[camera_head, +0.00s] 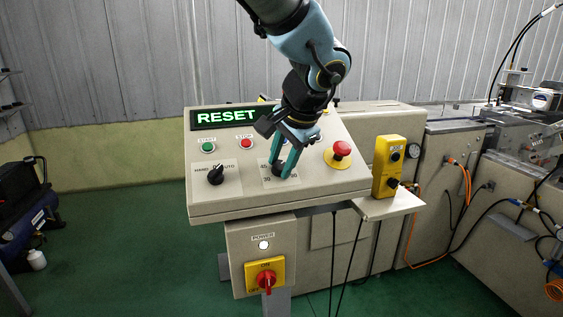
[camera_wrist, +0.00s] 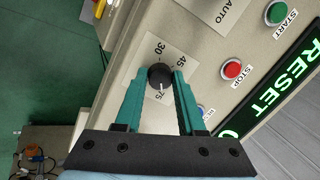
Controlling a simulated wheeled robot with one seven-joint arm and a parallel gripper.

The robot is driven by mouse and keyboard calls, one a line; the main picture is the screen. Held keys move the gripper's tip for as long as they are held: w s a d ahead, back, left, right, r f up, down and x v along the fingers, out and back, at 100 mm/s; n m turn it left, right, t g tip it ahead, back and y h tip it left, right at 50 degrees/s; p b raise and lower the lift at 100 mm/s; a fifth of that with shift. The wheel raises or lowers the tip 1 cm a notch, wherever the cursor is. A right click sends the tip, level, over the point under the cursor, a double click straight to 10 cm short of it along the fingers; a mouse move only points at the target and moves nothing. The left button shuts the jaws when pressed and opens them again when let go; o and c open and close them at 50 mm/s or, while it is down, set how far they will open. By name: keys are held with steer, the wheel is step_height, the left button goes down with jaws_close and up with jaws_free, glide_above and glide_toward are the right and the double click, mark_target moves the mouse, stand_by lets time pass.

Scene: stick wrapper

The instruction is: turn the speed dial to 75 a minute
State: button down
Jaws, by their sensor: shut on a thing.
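The speed dial (camera_wrist: 160,74) is a small round black knob on a pale square plate marked with numbers. In the wrist view, 30, 45 and 75 can be read around it; other numbers are hidden by the fingers. A white mark on the knob lies on its lower side, toward the 75. My gripper (camera_wrist: 160,78) has its two teal fingers shut on the dial, one on each side. In the head view, my gripper (camera_head: 280,167) reaches down to the dial (camera_head: 279,169) on the sloped panel and partly covers its plate.
The display (camera_head: 226,117) reads RESET. A green start button (camera_head: 208,147), red stop button (camera_head: 246,143) and HAND/AUTO selector (camera_head: 216,175) lie left of the dial. A red mushroom button (camera_head: 340,150) and yellow jog box (camera_head: 388,165) stand to its right. A red power switch (camera_head: 266,279) is below.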

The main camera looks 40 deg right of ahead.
steer(key=shift+m, duration=0.6)
steer(key=c, duration=0.5)
jaws_free()
steer(key=shift+r, duration=0.1)
steer(key=b+v, duration=0.1)
steer(key=v, duration=0.9)
steer(key=shift+s+r+b, duration=0.25)
steer(key=shift+b, duration=0.1)
